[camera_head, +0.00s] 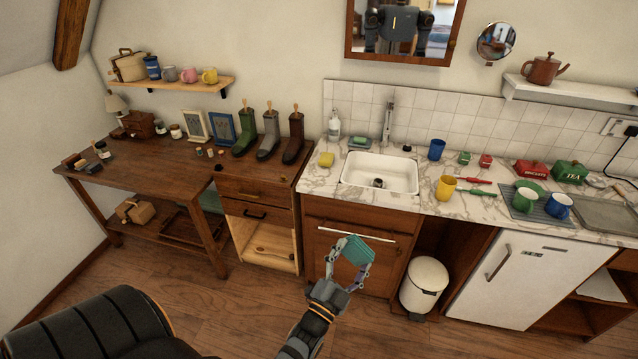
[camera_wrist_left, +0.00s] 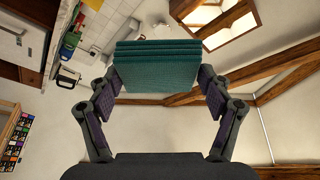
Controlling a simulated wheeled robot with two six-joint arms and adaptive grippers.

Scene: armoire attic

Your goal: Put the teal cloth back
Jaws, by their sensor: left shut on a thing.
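The teal cloth (camera_head: 357,249) is a folded, layered pad. My left gripper (camera_head: 349,268) is shut on it and holds it in front of the cabinet below the sink, near the white rail (camera_head: 328,229) across that cabinet's front. I cannot tell whether cloth and rail touch. In the left wrist view, the cloth (camera_wrist_left: 157,68) sits between the two fingers (camera_wrist_left: 160,95), its stacked folds facing up. My right gripper is not in view.
A white pedal bin (camera_head: 424,283) stands right of the cloth, beside a white fridge (camera_head: 510,280). An open wooden compartment (camera_head: 270,248) lies to the left. The marble counter (camera_head: 408,203) carries a sink and several cups. A black padded seat (camera_head: 100,330) stands at the lower left.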

